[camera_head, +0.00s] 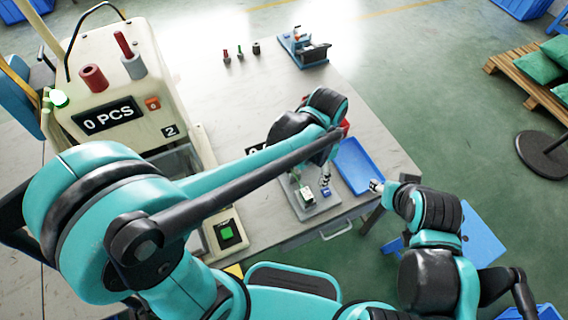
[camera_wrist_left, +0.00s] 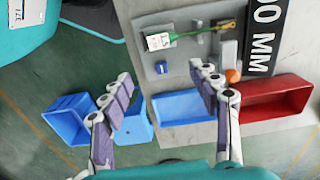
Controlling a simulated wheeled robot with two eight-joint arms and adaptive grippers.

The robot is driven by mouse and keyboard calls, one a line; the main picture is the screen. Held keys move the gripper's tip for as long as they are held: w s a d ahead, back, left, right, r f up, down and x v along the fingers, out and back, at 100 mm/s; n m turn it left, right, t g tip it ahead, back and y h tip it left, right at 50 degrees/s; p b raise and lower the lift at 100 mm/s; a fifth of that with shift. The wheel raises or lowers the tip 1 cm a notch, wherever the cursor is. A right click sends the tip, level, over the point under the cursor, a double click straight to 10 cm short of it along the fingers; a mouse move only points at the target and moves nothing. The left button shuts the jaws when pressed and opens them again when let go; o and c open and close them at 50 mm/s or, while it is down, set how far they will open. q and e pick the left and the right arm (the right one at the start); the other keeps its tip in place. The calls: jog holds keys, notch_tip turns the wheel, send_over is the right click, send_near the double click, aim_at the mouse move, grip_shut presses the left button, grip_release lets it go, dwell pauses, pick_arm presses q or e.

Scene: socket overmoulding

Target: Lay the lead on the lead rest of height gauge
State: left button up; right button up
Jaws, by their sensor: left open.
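The lead (camera_wrist_left: 178,36), a green cable with a white tag printed L5 and a yellowish end, lies across the grey plate of the height gauge (camera_wrist_left: 188,82) in the left wrist view. A small blue block (camera_wrist_left: 161,67) and a grey upright (camera_wrist_left: 229,52) with an orange ball (camera_wrist_left: 232,75) are on the plate. Which part is the lead rest is unclear. My left gripper (camera_wrist_left: 166,84) is open and empty, its fingers apart above the plate's edge. In the head view the white tag (camera_head: 307,195) shows beneath it. My right gripper (camera_head: 376,186) is beside the table; its jaws are too small to read.
A blue tray (camera_head: 358,165) and a red bin (camera_wrist_left: 275,98) sit beside the gauge. A black MM sign (camera_wrist_left: 266,35) stands close by. The counter machine (camera_head: 110,120) fills the left. A blue fixture (camera_head: 305,47) stands at the far table edge.

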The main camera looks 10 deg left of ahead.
pick_arm(q)
jog(key=s+a+r+n+t, duration=0.2)
jog(key=a+n, duration=0.3)
jog(key=a, duration=0.4)
jog(key=s+a+r+n+t, duration=0.3)
jog(key=a+r+n+t, duration=0.1)
jog(key=a, duration=0.5)
jog(key=shift+r+n+t, duration=0.2)
jog(key=shift+n+t, duration=0.4)
jog(key=shift+n, duration=0.2)
